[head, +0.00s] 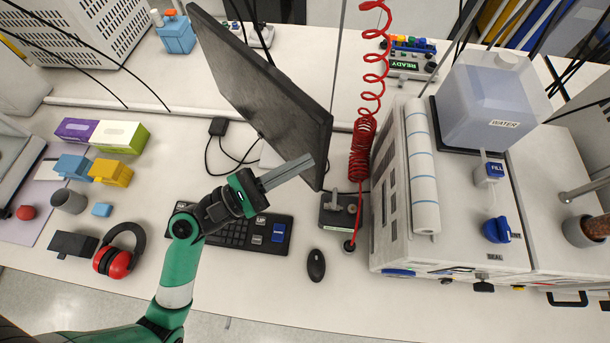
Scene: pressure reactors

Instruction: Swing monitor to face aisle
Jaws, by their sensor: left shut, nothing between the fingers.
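The monitor (255,85) is a thin dark panel at the upper middle of the head view. It stands over the bench and is turned steeply, so it shows as a slanted dark slab running from upper left to lower right. My left gripper (303,164) is shut and empty, with its fingertips at the lower right part of the monitor. I cannot tell whether they touch it. The green arm comes in from the lower left, over the keyboard (232,236). The monitor's foot is mostly hidden behind the panel and the gripper. My right gripper does not show.
A coiled red hose (363,150) hangs just right of the monitor. A white reactor unit (398,245) with a water tank (490,100) stands to the right. A mouse (316,265) lies in front. Ear defenders (118,252) and small boxes are at left. The front bench strip is clear.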

